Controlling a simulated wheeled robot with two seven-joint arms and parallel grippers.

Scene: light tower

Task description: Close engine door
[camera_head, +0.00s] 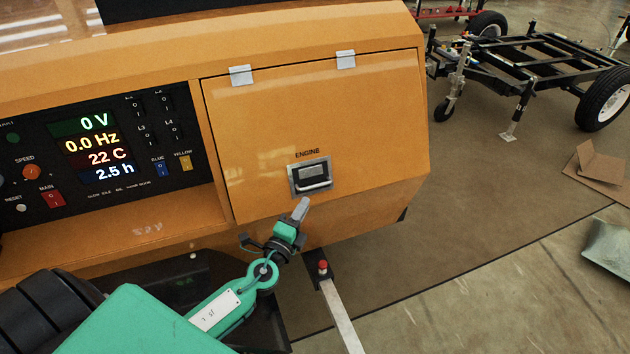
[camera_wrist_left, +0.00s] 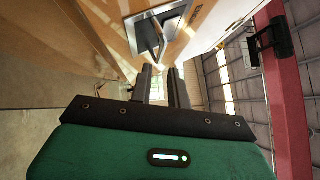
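The engine door (camera_head: 270,120) is an orange panel hung from two metal hinges on the generator's side. It hangs down and looks flush or nearly flush with the housing; I cannot tell if it is fully latched. Its silver latch handle (camera_head: 314,180) sits in a recessed plate below the ENGINE label, and shows at the top of the left wrist view (camera_wrist_left: 157,35). My left gripper (camera_head: 302,208) is just below the handle, apart from it. In the left wrist view its two fingers (camera_wrist_left: 162,78) are apart with nothing between them. My right gripper is not in view.
A control panel (camera_head: 100,148) with lit readouts and switches is left of the door. A metal bar with a red knob (camera_head: 323,267) sticks out below. A black wheeled trailer frame (camera_head: 530,65) and cardboard (camera_head: 600,165) lie right. The floor between is clear.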

